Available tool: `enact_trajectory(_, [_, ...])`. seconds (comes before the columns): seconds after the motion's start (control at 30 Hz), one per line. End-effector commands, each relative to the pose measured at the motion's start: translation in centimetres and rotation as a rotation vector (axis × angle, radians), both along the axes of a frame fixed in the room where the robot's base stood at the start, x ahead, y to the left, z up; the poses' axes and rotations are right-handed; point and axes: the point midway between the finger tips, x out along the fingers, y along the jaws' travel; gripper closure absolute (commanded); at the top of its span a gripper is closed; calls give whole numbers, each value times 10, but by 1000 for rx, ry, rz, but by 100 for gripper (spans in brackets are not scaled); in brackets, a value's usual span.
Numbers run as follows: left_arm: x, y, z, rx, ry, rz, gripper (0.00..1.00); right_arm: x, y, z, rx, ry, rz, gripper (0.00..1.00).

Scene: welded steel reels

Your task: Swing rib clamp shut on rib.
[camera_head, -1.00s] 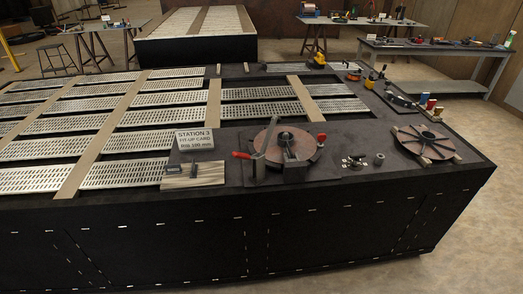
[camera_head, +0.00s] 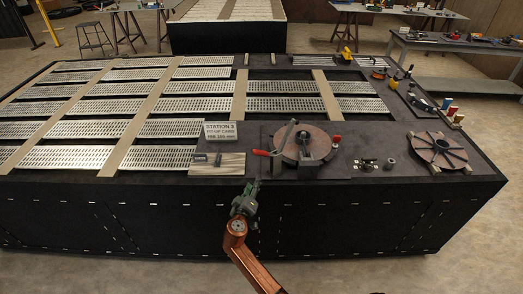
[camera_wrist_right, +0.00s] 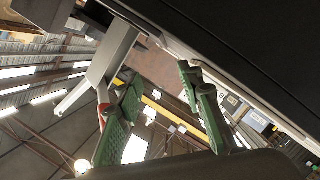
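A rust-brown reel disc (camera_head: 318,149) lies near the front edge of the bench. A grey clamp bar (camera_head: 282,136) slants up at its left side, and a red handle (camera_head: 262,152) points left from there. The rib is too small to make out clearly, and I cannot tell the bar's contact with it. My right gripper (camera_head: 252,188) is at the bench's front edge, below and left of the red handle. In the right wrist view its green fingers (camera_wrist_right: 160,102) are apart with nothing held between them. A grey bar and a red part show behind the left finger. My left gripper is not in view.
Small fittings (camera_head: 366,164) and a second slotted disc (camera_head: 438,150) lie to the right. Slatted plates (camera_head: 165,128) cover the left of the bench.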

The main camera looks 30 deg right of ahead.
Motion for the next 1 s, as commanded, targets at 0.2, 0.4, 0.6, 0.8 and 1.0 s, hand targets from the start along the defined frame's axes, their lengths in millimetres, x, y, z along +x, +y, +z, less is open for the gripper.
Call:
enact_trajectory(0.2, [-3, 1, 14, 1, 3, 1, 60, -6, -4, 114, -57, -177, -92, 66])
enact_trajectory(0.4, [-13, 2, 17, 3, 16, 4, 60, 1, -15, 130, -69, -202, -108, 66])
enact_trajectory(0.6, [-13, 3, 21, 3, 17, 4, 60, 22, -39, 129, -69, -200, -107, 66])
enact_trajectory(0.8, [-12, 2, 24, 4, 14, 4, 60, 38, -57, 128, -68, -199, -105, 66])
enact_trajectory(1.0, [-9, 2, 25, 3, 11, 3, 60, 43, -63, 127, -66, -199, -106, 66])
